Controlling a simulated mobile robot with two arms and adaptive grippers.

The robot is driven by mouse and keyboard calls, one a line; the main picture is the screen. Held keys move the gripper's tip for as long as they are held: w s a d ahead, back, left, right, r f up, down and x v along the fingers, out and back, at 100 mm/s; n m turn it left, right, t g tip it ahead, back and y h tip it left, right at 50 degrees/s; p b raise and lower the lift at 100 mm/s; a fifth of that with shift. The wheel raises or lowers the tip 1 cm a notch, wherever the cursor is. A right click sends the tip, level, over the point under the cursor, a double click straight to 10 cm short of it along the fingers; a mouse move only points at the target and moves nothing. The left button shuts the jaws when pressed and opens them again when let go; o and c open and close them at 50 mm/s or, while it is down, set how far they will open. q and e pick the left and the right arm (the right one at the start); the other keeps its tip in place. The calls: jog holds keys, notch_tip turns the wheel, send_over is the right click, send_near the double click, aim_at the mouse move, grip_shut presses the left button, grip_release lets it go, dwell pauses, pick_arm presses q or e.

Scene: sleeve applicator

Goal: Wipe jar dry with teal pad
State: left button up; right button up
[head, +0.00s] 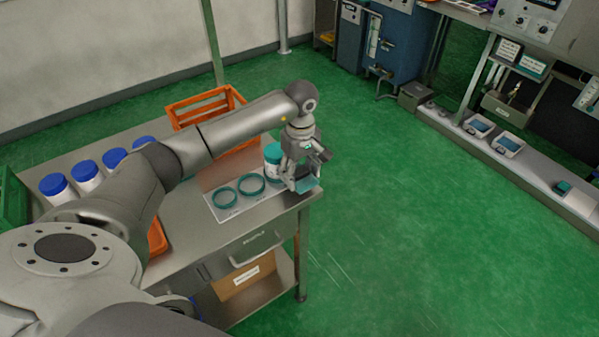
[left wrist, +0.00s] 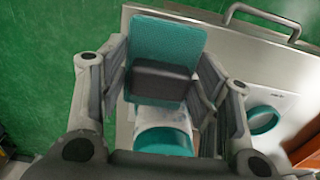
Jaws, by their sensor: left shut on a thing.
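My left gripper (head: 301,181) is shut on the teal pad (head: 308,185), near the right end of the steel table. In the left wrist view, the pad (left wrist: 168,38) is a flat teal sheet with a dark block (left wrist: 161,82) on it, and the block sits between the fingers of my left gripper (left wrist: 162,86). The jar (head: 272,163) stands upright with a teal lid, just left of the gripper. The jar (left wrist: 163,124) also shows below the pad in the left wrist view. Whether pad and jar touch, I cannot tell. My right gripper is not in view.
A white mat (head: 226,214) with two teal rings (head: 224,197) lies left of the pad. Several blue-lidded jars (head: 87,174) stand at the left behind my arm. An orange crate (head: 187,110) is at the back. Green floor is open to the right.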

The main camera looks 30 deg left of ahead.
pick_arm(q)
jog(key=shift+s+a, duration=0.1)
jog(key=shift+s+a+p, duration=0.1)
jog(key=shift+s+a, duration=0.2)
jog(key=shift+s, duration=0.35)
jog(key=shift+s+a+p, duration=0.1)
jog(key=shift+s+a, duration=0.15)
jog(key=shift+s, duration=0.4)
jog(key=shift+s+a+p, duration=0.1)
jog(key=shift+s+a, duration=0.2)
jog(key=shift+s, duration=0.35)
jog(key=shift+w+d+b, duration=0.35)
jog(key=shift+w+b, duration=0.15)
jog(key=shift+w, duration=0.35)
jog(key=shift+w+d+b, duration=0.3)
jog(key=shift+w+b, duration=0.2)
jog(key=shift+w, duration=0.3)
jog(key=shift+w+d, duration=0.2)
jog(key=shift+w, duration=0.3)
jog(key=shift+r, duration=0.1)
